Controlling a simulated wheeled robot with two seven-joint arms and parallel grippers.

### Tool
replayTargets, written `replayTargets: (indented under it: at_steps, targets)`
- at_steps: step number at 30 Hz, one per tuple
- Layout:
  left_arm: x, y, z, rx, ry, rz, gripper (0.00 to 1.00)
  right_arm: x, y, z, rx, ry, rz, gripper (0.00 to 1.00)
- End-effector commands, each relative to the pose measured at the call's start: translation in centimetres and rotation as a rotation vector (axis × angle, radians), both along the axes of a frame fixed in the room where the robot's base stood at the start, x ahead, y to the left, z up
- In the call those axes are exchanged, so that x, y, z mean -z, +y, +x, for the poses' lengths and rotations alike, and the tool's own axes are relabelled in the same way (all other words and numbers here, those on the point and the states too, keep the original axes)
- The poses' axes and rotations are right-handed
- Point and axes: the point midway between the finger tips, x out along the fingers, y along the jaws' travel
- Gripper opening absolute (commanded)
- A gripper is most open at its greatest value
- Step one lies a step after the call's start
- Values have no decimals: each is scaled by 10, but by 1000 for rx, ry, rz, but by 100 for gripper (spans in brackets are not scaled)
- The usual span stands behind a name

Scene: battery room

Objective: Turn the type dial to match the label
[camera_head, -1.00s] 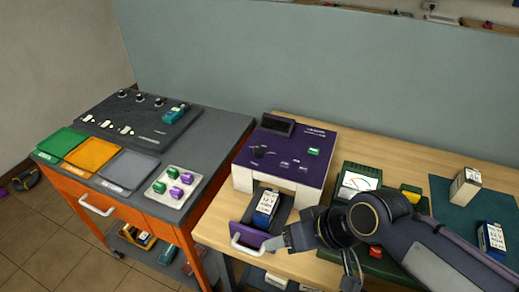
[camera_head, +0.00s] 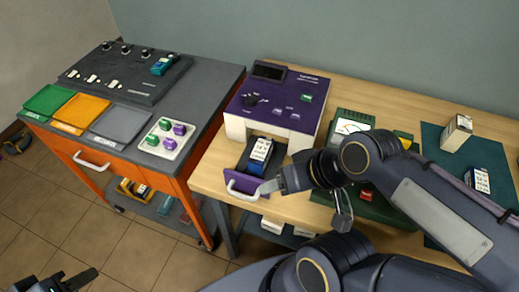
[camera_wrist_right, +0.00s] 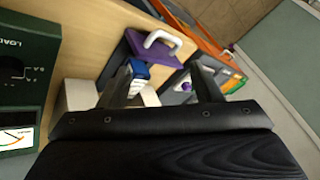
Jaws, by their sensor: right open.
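The purple-topped device (camera_head: 285,95) stands on the wooden table. Its black type dial (camera_head: 252,100) sits at the left of the top panel; its exact setting is too small to read. Its front drawer (camera_head: 238,180) is out, with a white handle (camera_head: 243,192). A blue-and-white labelled battery (camera_head: 260,155) lies in it; its label is not legible. My right gripper (camera_head: 268,187) is beside the handle's right end. In the right wrist view its fingers (camera_wrist_right: 162,85) are apart with nothing held. My left gripper (camera_head: 72,281) shows at the bottom left, partly cut off, away from the device.
A green meter unit (camera_head: 350,125) stands right of the device, partly behind my right arm. Two boxes (camera_head: 455,133) (camera_head: 478,180) stand on a dark mat. The orange cart (camera_head: 100,185) at left holds coloured trays and a control panel (camera_head: 125,75). Floor in front is clear.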

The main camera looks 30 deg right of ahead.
Motion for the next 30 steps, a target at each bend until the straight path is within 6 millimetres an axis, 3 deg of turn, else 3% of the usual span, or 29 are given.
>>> replayTargets:
  at_steps: [4, 7, 11, 15, 22, 25, 30]
  targets:
    - [-1, 0, 0, 0, 0, 0, 36, -10, -6, 10, -58, 3, -45, 55]
    - [-2, 0, 0, 0, 0, 0, 36, -30, -19, 34, -198, 8, -148, 55]
    - [-3, 0, 0, 0, 0, 0, 36, -60, -39, 86, -494, 27, -333, 55]
    - [-4, 0, 0, 0, 0, 0, 36, -79, -58, 153, -842, 54, -497, 55]
    - [-6, 0, 0, 0, 0, 0, 36, -75, -75, 251, -1343, 95, -636, 55]
    - [-6, 0, 0, 0, 0, 0, 36, -67, -79, 276, -1478, 105, -651, 55]
    - [-6, 0, 0, 0, 0, 0, 36, -58, -82, 293, -1582, 111, -658, 55]
